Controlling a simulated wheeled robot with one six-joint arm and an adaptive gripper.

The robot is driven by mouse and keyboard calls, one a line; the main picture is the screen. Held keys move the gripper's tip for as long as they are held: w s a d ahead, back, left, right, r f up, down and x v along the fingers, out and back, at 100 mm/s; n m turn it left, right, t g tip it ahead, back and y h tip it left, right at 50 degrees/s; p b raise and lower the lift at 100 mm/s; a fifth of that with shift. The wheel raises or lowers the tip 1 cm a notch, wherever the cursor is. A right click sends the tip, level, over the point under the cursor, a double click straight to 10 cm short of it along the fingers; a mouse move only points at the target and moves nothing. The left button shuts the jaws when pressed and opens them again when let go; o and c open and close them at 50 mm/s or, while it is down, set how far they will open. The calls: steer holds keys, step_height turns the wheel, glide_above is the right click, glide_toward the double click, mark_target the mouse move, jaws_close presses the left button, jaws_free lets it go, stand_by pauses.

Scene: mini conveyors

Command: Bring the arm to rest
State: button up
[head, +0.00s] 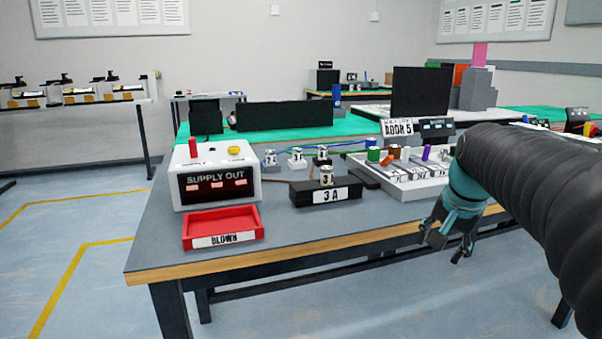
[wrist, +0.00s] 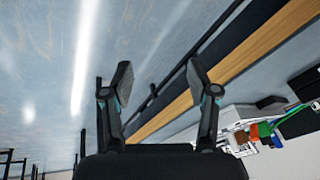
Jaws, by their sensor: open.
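My gripper (head: 448,241) hangs at the right of the head view, in front of the table's front edge and pointing down. Its fingers are apart with nothing between them. In the wrist view my gripper (wrist: 160,88) also shows two spread fingers with only floor and the table's edge beyond them. My dark ribbed arm comes in from the right and covers the right end of the table (head: 290,240).
On the table stand a white SUPPLY OUT box (head: 216,173), a red BLOWN tray (head: 222,222), a black 3 A block (head: 325,193) and a white tray of coloured parts (head: 432,183). Open floor (head: 90,290) lies at the left and front.

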steer(key=s+a+f+n, duration=0.4)
steer(key=s+a+f, duration=0.1)
steer(key=s, duration=0.5)
steer(key=s+a+f+n+t, duration=0.1)
steer(key=s+a+f+n, duration=0.3)
steer(key=s, duration=0.6)
steer(key=shift+a+f, duration=0.65)
steer(key=shift+a, duration=0.25)
